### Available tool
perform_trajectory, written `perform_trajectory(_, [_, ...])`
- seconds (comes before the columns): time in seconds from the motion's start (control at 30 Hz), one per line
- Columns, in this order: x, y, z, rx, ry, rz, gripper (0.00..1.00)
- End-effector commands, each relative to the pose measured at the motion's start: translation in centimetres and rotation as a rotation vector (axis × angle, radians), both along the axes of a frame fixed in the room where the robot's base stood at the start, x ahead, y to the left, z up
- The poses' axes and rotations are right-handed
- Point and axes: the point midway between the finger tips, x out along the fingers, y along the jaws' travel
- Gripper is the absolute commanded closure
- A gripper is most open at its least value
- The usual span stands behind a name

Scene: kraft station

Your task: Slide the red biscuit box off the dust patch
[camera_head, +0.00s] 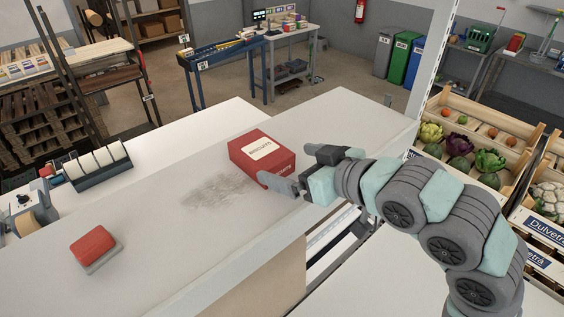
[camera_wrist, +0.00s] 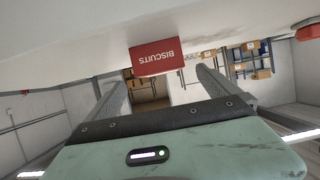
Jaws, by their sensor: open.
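The red biscuit box (camera_head: 262,153) with a white "BISCUITS" label lies flat on the white table. The grey dust patch (camera_head: 215,188) spreads just left of the box and in front of it; I cannot tell whether any dust lies under the box. My gripper (camera_head: 298,169) is open at the box's right end, with one finger near its front corner and the other behind. In the wrist view the box (camera_wrist: 157,57) shows ahead, between my spread fingers (camera_wrist: 160,88). I cannot tell whether a finger touches it.
A red block with a grey base (camera_head: 94,247) lies at the table's front left. A tape dispenser (camera_head: 30,214) and a rack of white rolls (camera_head: 97,165) stand at the left edge. Vegetable crates (camera_head: 480,140) are at the right. The table behind the box (camera_head: 340,117) is clear.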

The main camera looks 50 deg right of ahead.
Motion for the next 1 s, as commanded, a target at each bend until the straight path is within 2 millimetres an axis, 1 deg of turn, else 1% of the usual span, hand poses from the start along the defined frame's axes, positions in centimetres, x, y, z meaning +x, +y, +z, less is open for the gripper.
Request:
perform_trajectory(0.23, [0.1,0.0,0.1,0.0,-0.002,0.001,0.0])
perform_trajectory(0.37, [0.6,0.1,0.0,0.002,-0.004,0.003,0.0])
perform_trajectory(0.47, [1.5,0.0,-0.4,0.004,-0.002,0.005,0.0])
perform_trajectory(0.8, [6.5,-0.4,-2.5,0.008,-0.001,0.005,0.0])
perform_trajectory(1.0, [8.8,-0.7,-3.3,0.003,-0.004,0.005,0.0])
